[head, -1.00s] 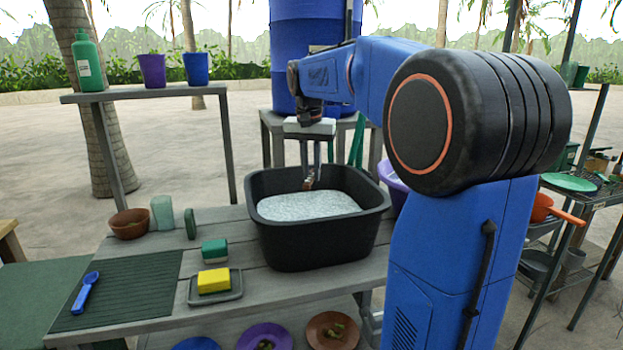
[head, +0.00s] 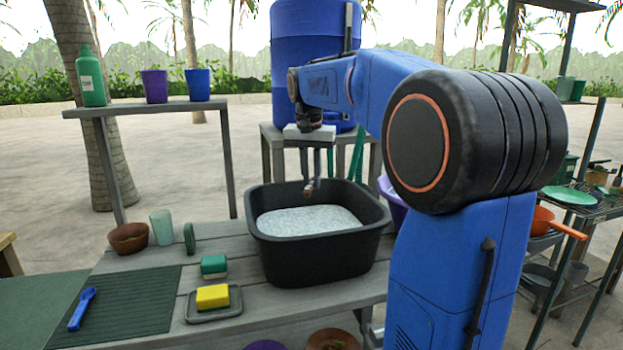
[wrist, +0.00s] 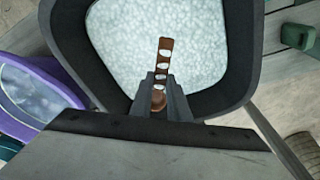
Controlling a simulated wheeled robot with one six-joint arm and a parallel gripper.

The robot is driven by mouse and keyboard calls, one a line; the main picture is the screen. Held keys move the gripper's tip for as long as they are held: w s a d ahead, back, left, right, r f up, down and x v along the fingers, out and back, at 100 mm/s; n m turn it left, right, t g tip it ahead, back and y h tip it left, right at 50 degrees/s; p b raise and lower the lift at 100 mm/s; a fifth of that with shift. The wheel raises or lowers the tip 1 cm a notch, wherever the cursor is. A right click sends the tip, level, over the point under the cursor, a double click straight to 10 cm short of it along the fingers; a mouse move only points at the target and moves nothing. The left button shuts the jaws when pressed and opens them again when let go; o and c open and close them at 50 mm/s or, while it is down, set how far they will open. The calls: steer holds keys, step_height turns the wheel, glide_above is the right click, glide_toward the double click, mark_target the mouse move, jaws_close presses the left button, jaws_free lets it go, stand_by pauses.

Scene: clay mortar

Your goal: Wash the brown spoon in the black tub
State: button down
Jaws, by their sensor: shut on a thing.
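My gripper (wrist: 160,95) is shut on the brown spoon (wrist: 165,55), whose slotted part shows beyond the fingers in the wrist view. In the head view my gripper (head: 310,178) points down over the back part of the black tub (head: 318,258), and only a small bit of the spoon (head: 309,190) shows below the fingers. The tub holds white, foamy-looking water (head: 310,221). The spoon appears to be above the foam, near the rear rim. How much gap lies between them is hard to tell.
A yellow sponge (head: 212,296) on a grey dish, a green-and-white sponge (head: 214,266) and a blue scoop (head: 82,308) on a dark ribbed mat (head: 130,302) lie left of the tub. A purple tub (wrist: 35,95) stands beside the black one.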

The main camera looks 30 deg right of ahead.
stand_by(0.4)
step_height(320, 180, up, 4)
stand_by(0.3)
